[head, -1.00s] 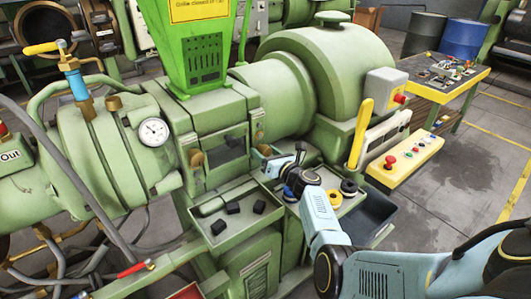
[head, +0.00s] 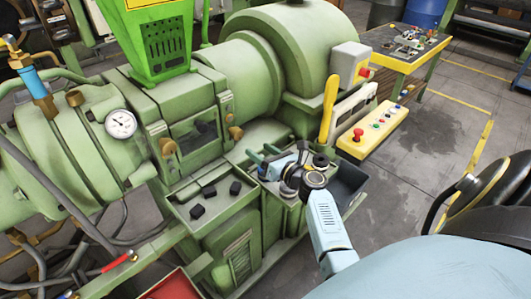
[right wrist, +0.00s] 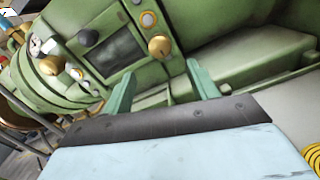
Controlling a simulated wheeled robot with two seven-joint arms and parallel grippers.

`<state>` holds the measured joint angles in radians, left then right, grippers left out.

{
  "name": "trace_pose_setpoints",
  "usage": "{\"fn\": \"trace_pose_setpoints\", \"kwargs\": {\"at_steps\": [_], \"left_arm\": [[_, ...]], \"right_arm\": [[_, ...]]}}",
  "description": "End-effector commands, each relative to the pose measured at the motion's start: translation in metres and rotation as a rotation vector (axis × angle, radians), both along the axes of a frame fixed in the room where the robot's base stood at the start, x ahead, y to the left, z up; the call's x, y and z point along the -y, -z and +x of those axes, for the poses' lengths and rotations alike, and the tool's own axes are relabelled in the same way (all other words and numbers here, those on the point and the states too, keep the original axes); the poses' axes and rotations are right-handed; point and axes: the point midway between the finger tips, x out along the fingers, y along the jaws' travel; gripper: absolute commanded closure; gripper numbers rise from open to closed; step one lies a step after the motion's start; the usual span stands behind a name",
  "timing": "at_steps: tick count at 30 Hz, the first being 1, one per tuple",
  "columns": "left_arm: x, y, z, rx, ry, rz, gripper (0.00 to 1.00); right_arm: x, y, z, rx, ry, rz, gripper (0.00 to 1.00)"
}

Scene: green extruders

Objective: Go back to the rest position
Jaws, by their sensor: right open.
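My right gripper (head: 262,152) is in front of the green extruder (head: 240,75), above the ledge right of the tray with black pieces (head: 172,207). In the right wrist view its two green fingers (right wrist: 163,88) stand well apart with nothing between them. Behind them show the machine's dark window (right wrist: 118,58) and a brass knob (right wrist: 160,46). The right forearm runs down from the gripper towards the bottom right of the head view. My left gripper is not in view.
A yellow control panel (head: 371,128) with a red button and a yellow lever (head: 329,108) stand right of the gripper. A dark bin (head: 350,182) is close beside my right wrist. A red container (head: 178,286) is at the bottom. Open floor (head: 435,130) lies to the right.

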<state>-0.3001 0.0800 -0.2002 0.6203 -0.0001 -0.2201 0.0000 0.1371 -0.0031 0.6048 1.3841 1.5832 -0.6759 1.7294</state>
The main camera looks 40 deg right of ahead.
Motion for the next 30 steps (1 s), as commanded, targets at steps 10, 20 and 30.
{"fn": "trace_pose_setpoints", "kwargs": {"at_steps": [10,20,30], "left_arm": [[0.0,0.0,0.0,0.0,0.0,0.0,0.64],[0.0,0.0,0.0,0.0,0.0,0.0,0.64],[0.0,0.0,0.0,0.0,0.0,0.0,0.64]], "right_arm": [[0.001,0.0,-0.016,0.0,-0.001,0.001,0.41],[0.001,0.0,-0.016,0.0,0.0,0.0,0.41],[-0.059,0.008,-0.041,-0.049,-0.262,-0.552,0.41]]}}
